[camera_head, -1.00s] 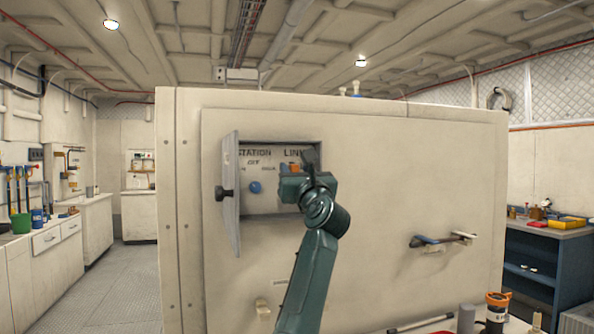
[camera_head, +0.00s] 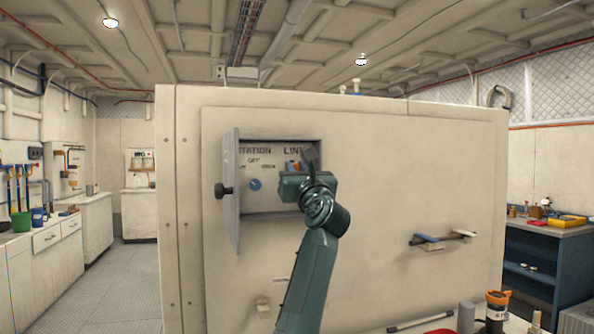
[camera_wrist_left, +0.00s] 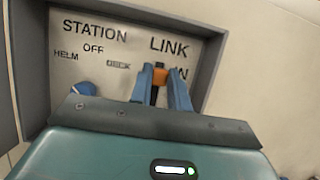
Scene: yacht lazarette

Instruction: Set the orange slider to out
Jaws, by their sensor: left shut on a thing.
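The orange slider (camera_wrist_left: 160,76) sits under the word LINK on the panel (camera_wrist_left: 110,52) inside an open recess. My left gripper (camera_wrist_left: 162,82) is shut on it, one blue fingertip on each side. The letter N of a partly hidden label shows just right of the fingers. No label reading OUT can be made out. In the head view my left gripper (camera_head: 296,172) reaches into the right part of the recess and hides most of the slider. My right gripper is not in view.
A blue round knob (camera_head: 255,184) under STATION stands left of the slider. The recess door (camera_head: 232,190) with a black knob stands open at the left. A blue-handled lever (camera_head: 427,239) is on the wall at right.

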